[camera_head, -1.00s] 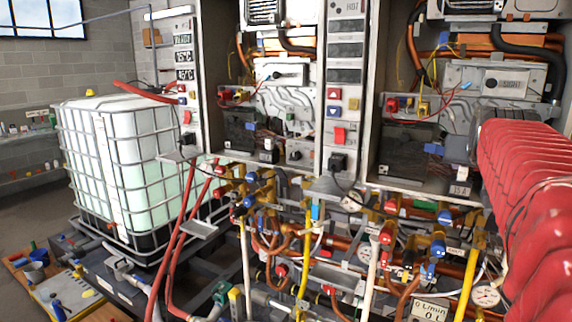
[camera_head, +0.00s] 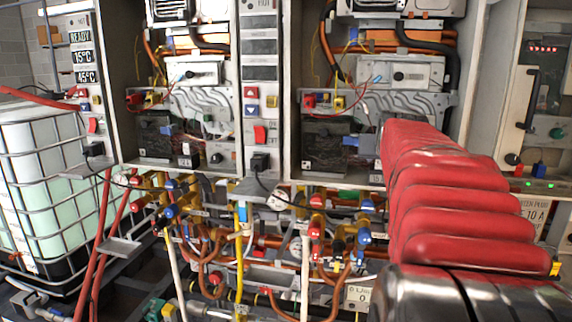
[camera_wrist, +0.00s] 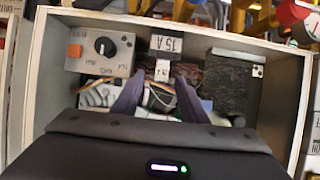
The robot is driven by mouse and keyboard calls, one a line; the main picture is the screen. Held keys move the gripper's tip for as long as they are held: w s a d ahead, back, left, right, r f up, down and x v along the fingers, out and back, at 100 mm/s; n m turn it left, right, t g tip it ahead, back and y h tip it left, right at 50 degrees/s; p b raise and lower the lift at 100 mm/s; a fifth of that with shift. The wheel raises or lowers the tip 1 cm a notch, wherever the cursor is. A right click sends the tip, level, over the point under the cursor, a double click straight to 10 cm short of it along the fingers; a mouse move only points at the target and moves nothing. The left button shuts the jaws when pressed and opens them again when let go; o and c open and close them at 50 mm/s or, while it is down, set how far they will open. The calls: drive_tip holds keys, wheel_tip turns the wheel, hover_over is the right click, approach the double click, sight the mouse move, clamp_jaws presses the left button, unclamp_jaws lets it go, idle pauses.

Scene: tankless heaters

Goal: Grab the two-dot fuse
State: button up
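In the wrist view, my gripper (camera_wrist: 160,80) reaches into an open heater cabinet. Its two dark fingers stand apart, one on each side of a small white block (camera_wrist: 162,71) with dark marks. A gap shows on both sides of the block at the fingertips. The block sits just below a "15 A" label (camera_wrist: 165,43). It may be a fuse, but its dots are too small to count. In the head view, my red arm hides the gripper and this spot, and I cannot make out a two-dot fuse there.
In the wrist view, a grey box with a black knob (camera_wrist: 104,46) is at left and a dark speckled block (camera_wrist: 226,84) at right. Cabinet walls (camera_wrist: 297,95) enclose the space. In the head view, pipes and valves (camera_head: 240,250) crowd below; a caged tank (camera_head: 40,180) stands left.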

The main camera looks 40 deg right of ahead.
drive_tip(key=shift+w+d+f, duration=0.15)
drive_tip(key=shift+w+d, duration=0.1)
drive_tip(key=shift+d, duration=0.05)
drive_tip(key=shift+w, duration=0.25)
drive_tip(key=shift+s, duration=0.1)
clamp_jaws()
